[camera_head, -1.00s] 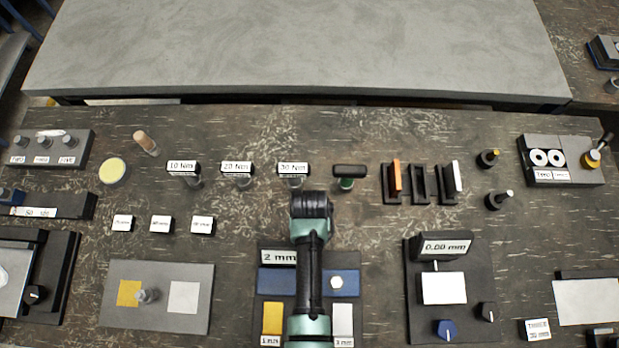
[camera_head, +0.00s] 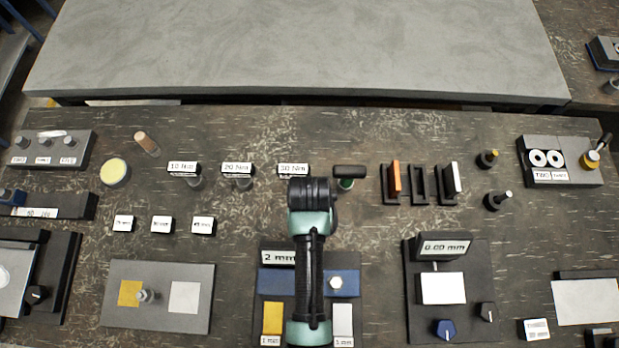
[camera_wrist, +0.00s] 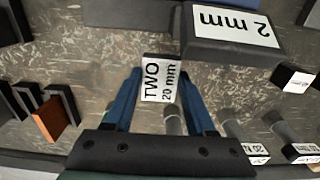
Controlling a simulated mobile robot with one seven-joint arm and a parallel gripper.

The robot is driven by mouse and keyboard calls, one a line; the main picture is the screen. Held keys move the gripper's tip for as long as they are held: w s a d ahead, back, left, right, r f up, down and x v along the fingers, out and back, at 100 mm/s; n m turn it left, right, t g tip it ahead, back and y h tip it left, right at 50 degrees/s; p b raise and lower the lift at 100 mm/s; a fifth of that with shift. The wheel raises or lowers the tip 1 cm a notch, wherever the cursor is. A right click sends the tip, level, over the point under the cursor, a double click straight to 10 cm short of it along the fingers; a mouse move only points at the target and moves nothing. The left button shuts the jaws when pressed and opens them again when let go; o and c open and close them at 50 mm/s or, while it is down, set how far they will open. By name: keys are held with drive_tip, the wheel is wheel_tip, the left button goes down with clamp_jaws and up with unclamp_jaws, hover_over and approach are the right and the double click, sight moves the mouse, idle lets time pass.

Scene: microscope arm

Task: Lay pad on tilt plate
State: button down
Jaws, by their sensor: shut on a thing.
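In the wrist view my gripper (camera_wrist: 161,84) has its blue fingers on both sides of a small dark block (camera_wrist: 161,57) with a white label reading "TWO 20 mm". It is shut on this block, whose label faces the camera. In the head view my arm hides the gripper and block. No part is plainly marked as a tilt plate; a dark unit with a pale sloping plate (camera_head: 12,280) and a knob stands at the far left, cut by the frame edge. Which piece the task calls the pad is not clear from the labels.
A "2 mm" station (camera_head: 278,257) lies under my arm. Labelled "Nm" holders (camera_head: 183,168) and a rack with orange and white pieces (camera_head: 420,186) stand behind. A grey plate with yellow and white squares (camera_head: 158,315) lies left; a "0.00 mm" gauge (camera_head: 443,246) stands right.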

wheel_tip(320, 180, up, 10)
drive_tip(key=w, duration=0.5)
drive_tip(key=shift+w+d+f+b, duration=0.15)
drive_tip(key=shift+w+d+b, duration=0.05)
drive_tip(key=shift+w+b, duration=0.2)
